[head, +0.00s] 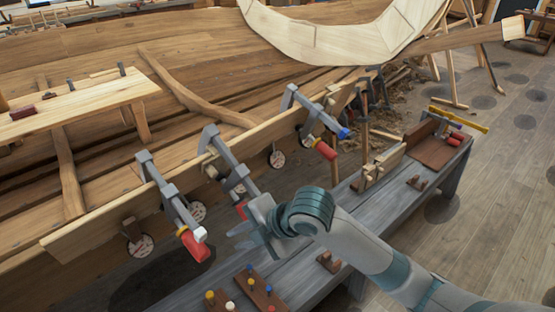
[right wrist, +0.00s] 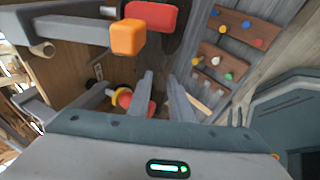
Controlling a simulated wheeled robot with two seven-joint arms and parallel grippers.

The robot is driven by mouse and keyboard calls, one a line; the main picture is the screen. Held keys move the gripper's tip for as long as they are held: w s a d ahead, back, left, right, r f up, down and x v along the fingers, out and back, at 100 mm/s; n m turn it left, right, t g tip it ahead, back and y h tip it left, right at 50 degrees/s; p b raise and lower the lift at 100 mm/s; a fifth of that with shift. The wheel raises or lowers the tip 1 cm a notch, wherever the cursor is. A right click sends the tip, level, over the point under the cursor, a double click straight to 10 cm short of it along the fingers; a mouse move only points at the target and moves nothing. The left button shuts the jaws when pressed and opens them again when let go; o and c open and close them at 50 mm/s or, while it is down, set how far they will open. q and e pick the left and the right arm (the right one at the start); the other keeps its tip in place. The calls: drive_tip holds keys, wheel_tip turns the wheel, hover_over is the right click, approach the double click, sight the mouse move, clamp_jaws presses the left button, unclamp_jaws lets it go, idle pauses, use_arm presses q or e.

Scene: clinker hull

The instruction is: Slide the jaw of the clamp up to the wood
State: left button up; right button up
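Three grey bar clamps with red handles sit along the plank (head: 95,222) on the hull. The left clamp (head: 165,185) has a white end, and the right clamp (head: 300,100) a blue end. The middle clamp (head: 222,150) is partly hidden by my right gripper (head: 236,238), which is beside its red handle (head: 242,208). In the right wrist view, a red handle (right wrist: 152,15) with an orange end (right wrist: 127,37) is ahead of the right gripper (right wrist: 160,76). Its fingers are apart with nothing visible held. My left gripper is out of view.
A grey bench (head: 290,275) runs below the clamps, bearing wooden racks with coloured pegs (head: 262,290). They also show in the right wrist view (right wrist: 213,65). Farther along the bench are wooden blocks and a yellow-handled tool (head: 458,120). Open floor (head: 490,210) lies to the right.

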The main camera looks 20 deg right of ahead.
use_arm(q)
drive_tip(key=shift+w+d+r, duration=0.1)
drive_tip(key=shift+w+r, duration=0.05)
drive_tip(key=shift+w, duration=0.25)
use_arm(e)
drive_tip(key=d+r+n+h, duration=0.1)
drive_tip(key=d+r+n, duration=0.2)
drive_tip(key=r+n, duration=0.2)
drive_tip(key=d+r+n+h, duration=0.1)
drive_tip(key=d+r+n, duration=0.2)
drive_tip(key=r+n, duration=0.3)
drive_tip(key=s+d+r+n+h, duration=0.1)
drive_tip(key=d+r+n, duration=0.1)
drive_tip(key=r+n, duration=0.4)
wheel_tip(320, 180, up, 4)
drive_tip(key=shift+d+r, duration=0.2)
drive_tip(key=shift+d, duration=0.2)
use_arm(q)
drive_tip(key=shift+b, duration=0.45)
use_arm(e)
drive_tip(key=shift+f, duration=0.15)
